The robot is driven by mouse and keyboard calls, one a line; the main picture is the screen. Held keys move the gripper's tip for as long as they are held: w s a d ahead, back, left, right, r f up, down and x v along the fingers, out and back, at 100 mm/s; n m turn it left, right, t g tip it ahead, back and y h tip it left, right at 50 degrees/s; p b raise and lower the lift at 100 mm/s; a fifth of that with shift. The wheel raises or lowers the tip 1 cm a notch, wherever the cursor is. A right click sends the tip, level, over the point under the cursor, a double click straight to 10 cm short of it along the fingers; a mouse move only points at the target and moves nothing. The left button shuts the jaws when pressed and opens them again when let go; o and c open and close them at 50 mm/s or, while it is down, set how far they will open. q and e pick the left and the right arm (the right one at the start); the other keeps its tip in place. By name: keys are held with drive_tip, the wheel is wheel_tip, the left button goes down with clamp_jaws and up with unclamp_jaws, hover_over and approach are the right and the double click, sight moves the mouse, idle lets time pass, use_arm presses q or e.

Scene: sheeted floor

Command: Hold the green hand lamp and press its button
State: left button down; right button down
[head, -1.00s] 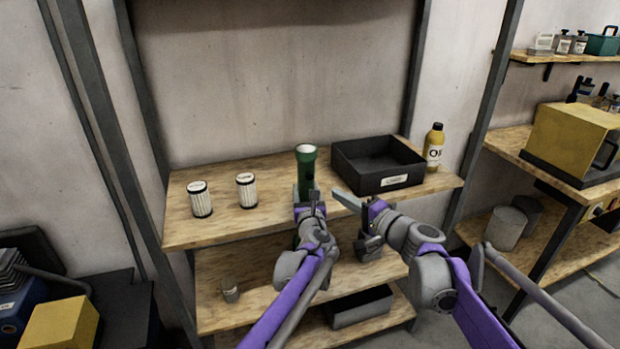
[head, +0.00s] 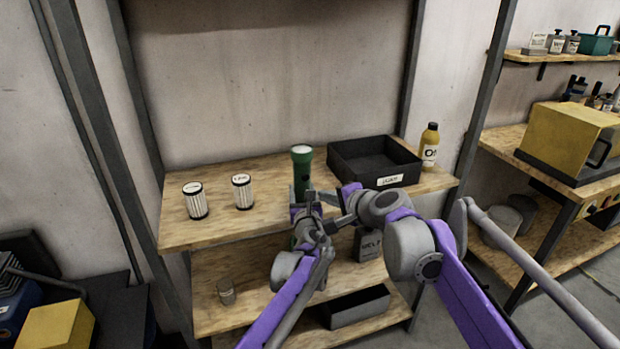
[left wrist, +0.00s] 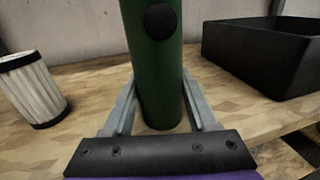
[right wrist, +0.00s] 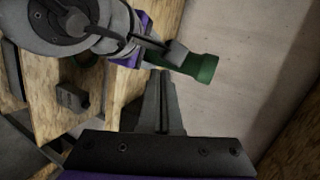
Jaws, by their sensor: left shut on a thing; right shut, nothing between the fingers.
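The green hand lamp (head: 302,170) is upright, lens end up, near the front of the upper shelf. My left gripper (head: 305,205) is shut on its body. In the left wrist view the lamp body (left wrist: 152,70) is between the two fingers, and a round dark button (left wrist: 161,21) faces the camera. I cannot tell whether the lamp's base touches the board. My right gripper (head: 330,225) is shut and empty, close to the lamp and left gripper on the right. In the right wrist view its closed fingertips (right wrist: 162,74) point toward the lamp (right wrist: 200,67); contact is unclear.
Two white ribbed canisters (head: 195,201) (head: 242,191) stand left of the lamp on the wooden shelf (head: 225,228). A black open bin (head: 375,162) and a yellow bottle (head: 429,146) stand to its right.

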sight(306, 177)
wheel_tip(306, 177, up, 6)
drive_tip(key=s+a+m+h, duration=0.1)
drive_tip(key=m+h, duration=0.1)
drive_tip(key=m, duration=0.1)
drive_tip(key=shift+h, duration=0.3)
drive_tip(key=shift+f, duration=0.1)
drive_tip(key=x, duration=1)
drive_tip(key=shift+s+f, duration=0.15)
drive_tip(key=shift+f, duration=0.05)
